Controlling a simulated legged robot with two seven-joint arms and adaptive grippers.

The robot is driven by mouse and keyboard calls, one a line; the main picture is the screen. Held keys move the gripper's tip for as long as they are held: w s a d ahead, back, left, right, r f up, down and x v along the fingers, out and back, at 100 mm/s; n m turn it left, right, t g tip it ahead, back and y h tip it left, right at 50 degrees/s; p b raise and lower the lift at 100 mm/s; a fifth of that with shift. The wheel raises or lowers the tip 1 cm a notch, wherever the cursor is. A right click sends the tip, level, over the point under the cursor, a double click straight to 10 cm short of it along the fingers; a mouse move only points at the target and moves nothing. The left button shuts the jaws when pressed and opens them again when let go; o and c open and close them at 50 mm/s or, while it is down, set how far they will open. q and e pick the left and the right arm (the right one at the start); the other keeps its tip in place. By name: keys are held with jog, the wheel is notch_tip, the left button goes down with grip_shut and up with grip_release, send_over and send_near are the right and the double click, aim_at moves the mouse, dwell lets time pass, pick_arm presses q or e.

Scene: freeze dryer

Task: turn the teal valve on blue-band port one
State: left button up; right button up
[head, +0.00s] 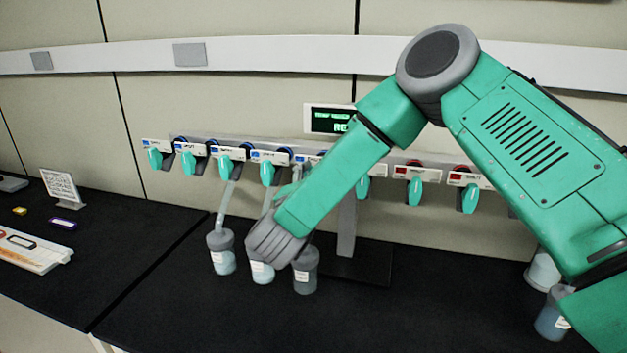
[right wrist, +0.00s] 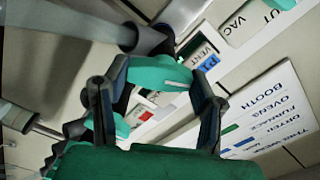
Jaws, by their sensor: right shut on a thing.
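A row of teal valves runs along the manifold in the head view, with blue-band port labels (head: 230,153) on the left and red-band labels (head: 470,180) on the right. In the right wrist view, my right gripper (right wrist: 161,72) is shut on a teal valve (right wrist: 150,72), one finger on each side. Beside that valve is a label (right wrist: 203,60) with a blue patch and the word VENT; its port number is not clear. In the head view, my right forearm crosses the manifold and hides the gripper and the held valve. My left gripper is not in view.
Grey-capped flasks (head: 220,240) hang below the manifold near my right wrist; more (head: 553,318) are at the right. A lit display (head: 331,120) stands above the manifold. A small sign (head: 62,187) stands on the left bench. The black bench top (head: 180,290) has free room in front.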

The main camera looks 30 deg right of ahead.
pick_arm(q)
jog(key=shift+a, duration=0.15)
pick_arm(e)
jog(key=n, duration=0.6)
jog(key=shift+s+a+f, duration=0.1)
jog(key=shift+s+f, duration=0.05)
jog(key=shift+f, duration=0.15)
jog(key=shift+n, duration=0.4)
jog(key=o, duration=0.9)
jog(key=shift+o, duration=1.3)
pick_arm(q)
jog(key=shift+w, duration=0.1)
pick_arm(e)
jog(key=shift+r, duration=0.1)
jog(key=shift+a+r, duration=0.1)
jog(key=shift+a, duration=0.05)
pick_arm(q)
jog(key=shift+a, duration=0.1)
pick_arm(e)
jog(key=v, duration=1.1)
jog(key=shift+s+a, duration=0.15)
jog(key=shift+a, duration=0.1)
